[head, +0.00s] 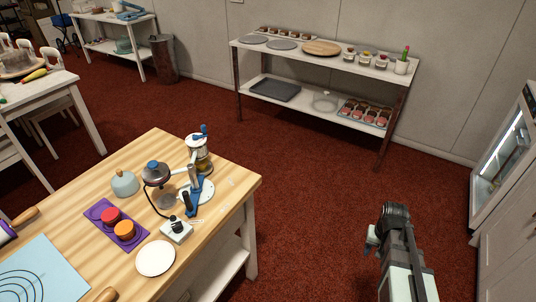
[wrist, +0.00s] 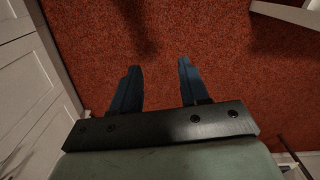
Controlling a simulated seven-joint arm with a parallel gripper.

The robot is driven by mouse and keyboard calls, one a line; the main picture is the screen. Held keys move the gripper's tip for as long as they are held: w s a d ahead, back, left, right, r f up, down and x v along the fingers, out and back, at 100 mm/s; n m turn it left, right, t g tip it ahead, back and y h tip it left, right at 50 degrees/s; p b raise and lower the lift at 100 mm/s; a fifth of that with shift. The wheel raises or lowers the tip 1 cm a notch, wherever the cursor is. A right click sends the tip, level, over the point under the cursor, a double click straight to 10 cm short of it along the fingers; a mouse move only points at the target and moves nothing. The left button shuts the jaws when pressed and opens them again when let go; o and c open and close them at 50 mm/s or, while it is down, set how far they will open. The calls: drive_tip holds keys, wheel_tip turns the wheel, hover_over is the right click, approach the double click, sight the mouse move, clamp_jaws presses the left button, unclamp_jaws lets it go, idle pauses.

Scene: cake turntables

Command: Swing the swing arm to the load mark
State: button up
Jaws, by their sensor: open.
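A small apparatus stands on the wooden table in the head view. It has a round pale base (head: 205,188), a short grey post with blue parts (head: 190,203), and a grey domed head with a blue knob (head: 154,172) out to the left. I take the piece joining the post and the head to be the swing arm (head: 180,176); it is small and partly hidden. I cannot make out the load mark for certain. My gripper (head: 371,240) is off the table to the right, over the red floor, far from the apparatus. In the wrist view its two blue fingers (wrist: 158,78) are apart and empty.
A clear canister with a blue top (head: 199,155) stands behind the base. A white control box (head: 176,230), purple tray (head: 117,226), white plate (head: 155,258) and grey-green dome (head: 125,184) are close by. Open floor (head: 310,220) lies between table and gripper.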

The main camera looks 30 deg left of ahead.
drive_tip(key=a+r+n, duration=0.1)
drive_tip(key=a+r, duration=0.3)
drive_tip(key=a, duration=0.5)
drive_tip(key=a+r+n, duration=0.2)
drive_tip(key=a+r, duration=0.2)
drive_tip(key=a, duration=0.4)
drive_tip(key=n, duration=0.7)
approach(185, 192)
drive_tip(key=shift+s+f, duration=0.15)
drive_tip(key=shift+f, duration=4.3)
drive_tip(key=c, duration=0.8)
